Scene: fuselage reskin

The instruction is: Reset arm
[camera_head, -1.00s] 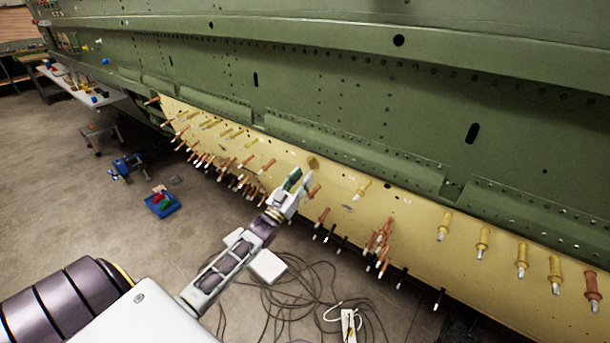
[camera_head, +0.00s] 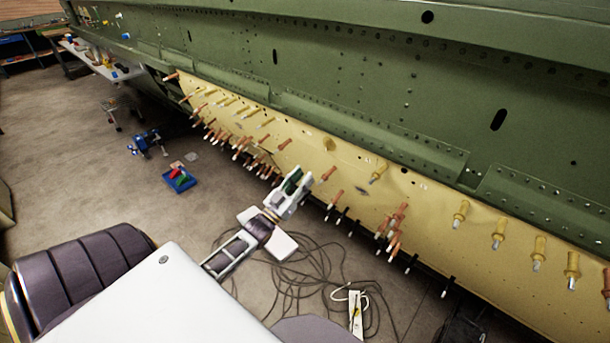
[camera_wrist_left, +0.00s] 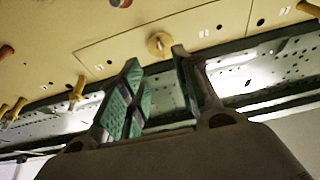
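My left gripper (camera_head: 296,183) is in front of the yellow skin panel (camera_head: 345,160) in the head view, a little apart from it as far as I can tell. In the left wrist view the left gripper (camera_wrist_left: 160,95) has its two green-padded fingers spread, with nothing between them. A round yellowish knob (camera_wrist_left: 159,44) on the panel lies beyond the fingertips; it also shows in the head view (camera_head: 328,144). My right gripper is not in view.
Yellow and orange fasteners (camera_head: 461,213) stick out of the panel, several of them close to the left gripper. The green fuselage (camera_head: 380,70) rises above. A blue bin (camera_head: 180,180), cables (camera_head: 300,275) and a power strip (camera_head: 356,314) lie on the floor. A side table (camera_head: 100,62) stands at far left.

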